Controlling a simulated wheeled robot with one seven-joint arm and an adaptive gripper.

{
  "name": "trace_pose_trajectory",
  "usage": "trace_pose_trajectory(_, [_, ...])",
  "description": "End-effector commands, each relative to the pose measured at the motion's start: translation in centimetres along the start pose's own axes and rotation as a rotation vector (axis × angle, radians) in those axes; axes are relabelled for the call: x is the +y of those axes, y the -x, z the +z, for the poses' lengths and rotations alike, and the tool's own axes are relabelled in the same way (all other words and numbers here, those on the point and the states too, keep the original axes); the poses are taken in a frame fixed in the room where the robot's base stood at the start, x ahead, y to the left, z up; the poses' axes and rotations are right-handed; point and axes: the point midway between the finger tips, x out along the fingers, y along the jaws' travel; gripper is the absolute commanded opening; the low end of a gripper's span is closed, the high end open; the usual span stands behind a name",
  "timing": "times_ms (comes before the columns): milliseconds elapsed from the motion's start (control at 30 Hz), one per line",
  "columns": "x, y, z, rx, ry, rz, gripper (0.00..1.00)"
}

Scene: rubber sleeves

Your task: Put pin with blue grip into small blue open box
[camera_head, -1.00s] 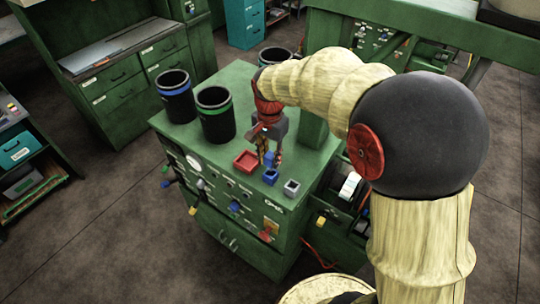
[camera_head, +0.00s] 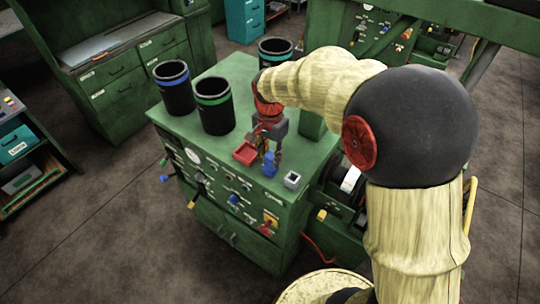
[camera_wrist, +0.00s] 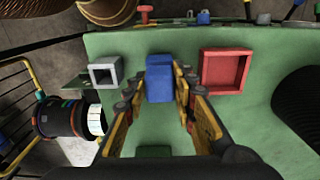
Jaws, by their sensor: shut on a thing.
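My gripper (camera_head: 268,153) points down over the green cabinet top, between the red box and the grey box. In the wrist view its two yellow-and-black fingers are shut on the blue grip of the pin (camera_wrist: 159,80). The pin's shaft is hidden below the grip. The small blue open box (camera_head: 269,171) is directly under the gripper in the head view. There, the blue grip and the blue box overlap, so I cannot tell whether the pin is inside the box or just above it. The held grip hides most of the box in the wrist view.
A red open box (camera_head: 244,153) stands left of the blue box, and a grey open box (camera_head: 292,180) stands to its right. Black bins with a blue band (camera_head: 175,92) and a green band (camera_head: 214,110) stand on the cabinet top (camera_head: 195,145). Knobs line its front.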

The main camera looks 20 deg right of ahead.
Motion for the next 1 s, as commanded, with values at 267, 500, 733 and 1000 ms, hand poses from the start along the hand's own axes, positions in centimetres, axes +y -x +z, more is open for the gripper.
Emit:
trace_pose_trajectory(267, [-0.01, -0.32, -0.01, 0.000, 0.000, -0.001, 0.01])
trace_pose_trajectory(500, [-0.01, -0.30, -0.01, 0.000, 0.000, -0.001, 0.28])
trace_pose_trajectory(733, [-0.01, -0.30, -0.01, 0.000, 0.000, -0.001, 0.41])
trace_pose_trajectory(1000, [-0.01, -0.30, -0.01, 0.000, 0.000, -0.001, 0.48])
